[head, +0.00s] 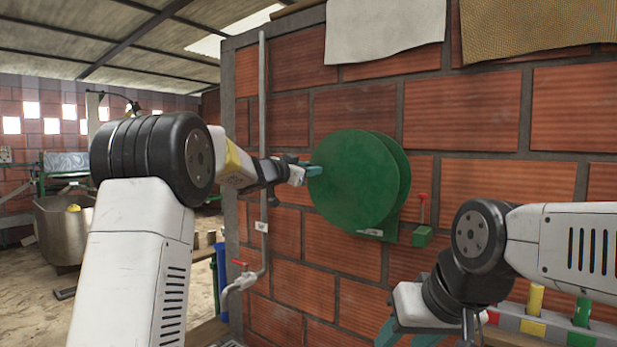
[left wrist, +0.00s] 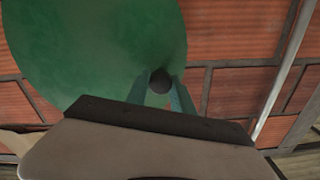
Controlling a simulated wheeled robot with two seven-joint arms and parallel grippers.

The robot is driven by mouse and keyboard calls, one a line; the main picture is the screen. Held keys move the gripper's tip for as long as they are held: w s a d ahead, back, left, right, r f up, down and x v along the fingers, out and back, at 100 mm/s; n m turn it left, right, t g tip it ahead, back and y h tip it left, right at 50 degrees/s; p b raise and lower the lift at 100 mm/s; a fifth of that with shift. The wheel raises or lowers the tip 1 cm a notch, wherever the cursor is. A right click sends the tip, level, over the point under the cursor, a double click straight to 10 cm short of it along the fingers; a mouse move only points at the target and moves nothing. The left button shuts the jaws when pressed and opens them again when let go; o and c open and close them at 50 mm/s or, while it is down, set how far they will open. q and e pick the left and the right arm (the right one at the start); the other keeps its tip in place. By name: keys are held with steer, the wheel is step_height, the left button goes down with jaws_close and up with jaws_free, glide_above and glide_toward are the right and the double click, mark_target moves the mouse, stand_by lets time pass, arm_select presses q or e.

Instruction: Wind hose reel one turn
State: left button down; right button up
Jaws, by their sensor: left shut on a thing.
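The green hose reel (head: 358,180) is mounted on the brick wall, its round disc facing me. It also fills the upper left of the left wrist view (left wrist: 90,50). My left gripper (head: 312,170) is at the left edge of the disc. In the left wrist view its teal fingers (left wrist: 161,90) are shut on a dark round knob (left wrist: 160,80) near the disc's rim. The hose is hidden from view. My right gripper (head: 410,336) is low on the right, away from the reel, its teal fingers spread apart and partly cut off by the frame's bottom edge.
A green box with a red-topped lever (head: 422,215) sits right of the reel. A vertical pipe (head: 262,140) with a red-handled tap (head: 241,277) runs down the wall on the left. Cloths (head: 385,30) hang above. Coloured pegs (head: 535,300) stand at lower right.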

mark_target(349, 143)
arm_select(q)
steer(key=r+m, duration=0.1)
steer(key=m, duration=0.1)
steer(key=s+d+r+m, duration=0.1)
steer(key=r, duration=0.1)
steer(key=d+r+m, duration=0.1)
steer(key=m, duration=0.1)
steer(key=shift+s+d+r+m, duration=0.1)
steer(key=shift+s+r+m, duration=0.2)
steer(key=shift+s+r, duration=0.1)
steer(key=d+m, duration=0.1)
steer(key=s+d+r+m, duration=0.1)
steer(key=m, duration=0.1)
steer(key=s+d+r+m, duration=0.1)
steer(key=m, duration=0.1)
steer(key=shift+s+d+r, duration=0.25)
steer(key=shift+d, duration=0.05)
steer(key=shift+s+d+r+m, duration=0.1)
steer(key=shift+s+d+m, duration=0.25)
steer(key=shift+m, duration=0.25)
steer(key=shift+s+d+r+m, duration=0.1)
steer(key=shift+s+d+m, duration=0.1)
steer(key=shift+d+m, duration=0.3)
steer(key=shift+s+d+m, duration=0.45)
steer(key=shift+d+m, duration=0.1)
steer(key=shift+m, duration=0.35)
steer(key=shift+d, duration=0.1)
steer(key=c, duration=1.1)
jaws_free()
steer(key=shift+s, duration=0.1)
